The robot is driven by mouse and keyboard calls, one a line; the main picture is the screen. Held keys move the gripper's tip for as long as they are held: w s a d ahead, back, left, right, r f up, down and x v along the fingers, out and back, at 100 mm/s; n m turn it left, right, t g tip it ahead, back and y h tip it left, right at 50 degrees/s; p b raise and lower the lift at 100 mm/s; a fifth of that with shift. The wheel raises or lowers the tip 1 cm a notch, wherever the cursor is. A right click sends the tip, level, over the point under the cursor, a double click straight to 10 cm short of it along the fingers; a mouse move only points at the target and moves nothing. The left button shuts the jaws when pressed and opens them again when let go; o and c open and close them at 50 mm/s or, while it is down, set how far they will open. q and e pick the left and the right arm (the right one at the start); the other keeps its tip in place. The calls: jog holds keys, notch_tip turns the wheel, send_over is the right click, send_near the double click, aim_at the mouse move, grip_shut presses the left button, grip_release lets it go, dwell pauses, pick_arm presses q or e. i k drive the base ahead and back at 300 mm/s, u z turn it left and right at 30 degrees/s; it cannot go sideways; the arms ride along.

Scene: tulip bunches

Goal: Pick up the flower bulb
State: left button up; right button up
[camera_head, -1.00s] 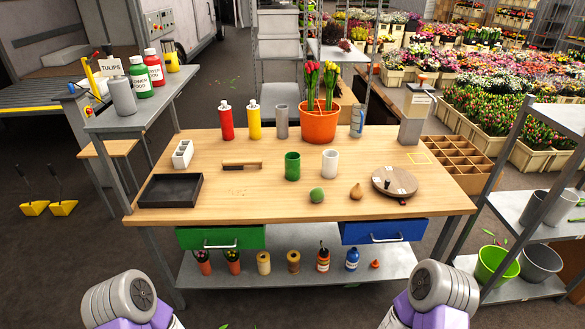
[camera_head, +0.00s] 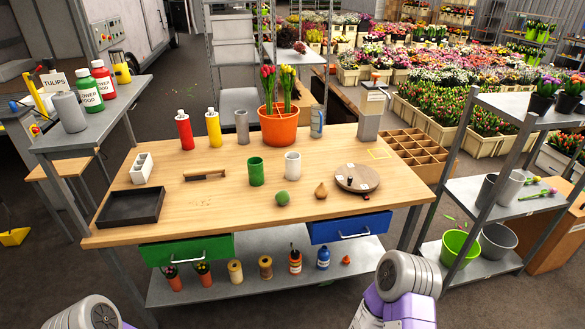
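A small brown flower bulb (camera_head: 321,191) with a pointed top sits on the wooden table (camera_head: 225,213), toward the front right. It stands between a green ball (camera_head: 281,197) on its left and a round wooden turntable (camera_head: 357,178) on its right, apart from both. Nothing covers it. Parts of my two arms show at the bottom edge, in front of the table. Both of my grippers are out of the picture.
A green cup (camera_head: 256,171) and a white cup (camera_head: 292,165) stand behind the bulb. An orange pot (camera_head: 279,127) of tulips stands at the back. A black tray (camera_head: 131,207) lies at the left. Blue (camera_head: 349,227) and green (camera_head: 186,250) drawers protrude below the tabletop.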

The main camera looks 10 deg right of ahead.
aim_at(321, 192)
jog(key=z, duration=0.3)
jog(key=i, duration=0.3)
jog(key=z, duration=1)
jog(key=i, duration=1.55)
jog(key=u, duration=1)
jog(key=i, duration=0.2)
jog(key=u, duration=0.25)
